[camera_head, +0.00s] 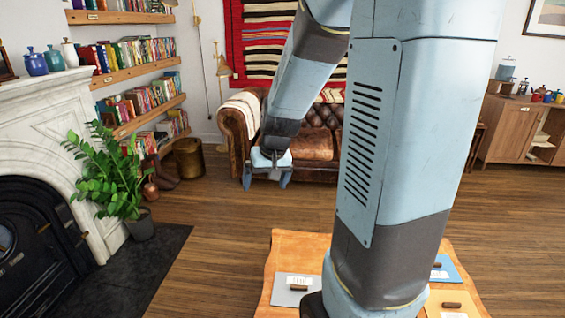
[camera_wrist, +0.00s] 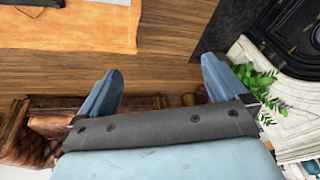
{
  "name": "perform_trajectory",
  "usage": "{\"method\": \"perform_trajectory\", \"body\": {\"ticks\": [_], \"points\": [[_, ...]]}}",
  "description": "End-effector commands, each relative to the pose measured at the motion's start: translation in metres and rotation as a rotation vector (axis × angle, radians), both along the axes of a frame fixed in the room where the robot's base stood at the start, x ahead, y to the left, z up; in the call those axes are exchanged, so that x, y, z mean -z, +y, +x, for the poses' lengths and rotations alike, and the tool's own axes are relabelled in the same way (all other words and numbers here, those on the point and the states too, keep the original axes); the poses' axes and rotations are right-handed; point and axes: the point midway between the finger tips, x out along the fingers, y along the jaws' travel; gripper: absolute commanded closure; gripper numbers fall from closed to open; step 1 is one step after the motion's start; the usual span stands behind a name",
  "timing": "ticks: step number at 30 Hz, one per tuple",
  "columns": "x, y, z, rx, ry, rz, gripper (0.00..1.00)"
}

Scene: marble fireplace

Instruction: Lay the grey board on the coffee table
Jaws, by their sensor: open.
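The grey board (camera_head: 284,293) lies flat on the left part of the wooden coffee table (camera_head: 300,247) in the head view. It carries a white label and a brown handle, and my arm covers its right edge. My gripper (camera_head: 268,176) is open and empty, raised in front of the sofa and beyond the table. In the wrist view, my gripper (camera_wrist: 162,76) shows its two blue fingers spread apart with nothing between them. The coffee table (camera_wrist: 85,30) is at the upper left there, and a grey piece with a dark handle shows at the top edge.
A blue board (camera_head: 447,268) and a yellow board (camera_head: 438,297) lie on the table's right part, partly behind my arm. A leather sofa (camera_head: 308,142) stands behind. A potted plant (camera_head: 108,183) and the fireplace (camera_head: 55,115) are at left. Open floor (camera_head: 215,225) lies left of the table.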

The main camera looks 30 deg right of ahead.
Motion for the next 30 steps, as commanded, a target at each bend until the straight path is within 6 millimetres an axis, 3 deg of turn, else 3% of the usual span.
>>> {"method": "perform_trajectory", "body": {"ticks": [6, 15, 24, 30], "points": [[-0.053, 0.018, -0.036, -0.058, -0.051, -0.028, 0.01], [-0.108, 0.036, -0.097, -0.121, -0.113, -0.075, 0.01], [-0.143, 0.042, -0.158, -0.159, -0.167, -0.124, 0.01], [-0.150, 0.042, -0.178, -0.165, -0.182, -0.141, 0.01]]}}
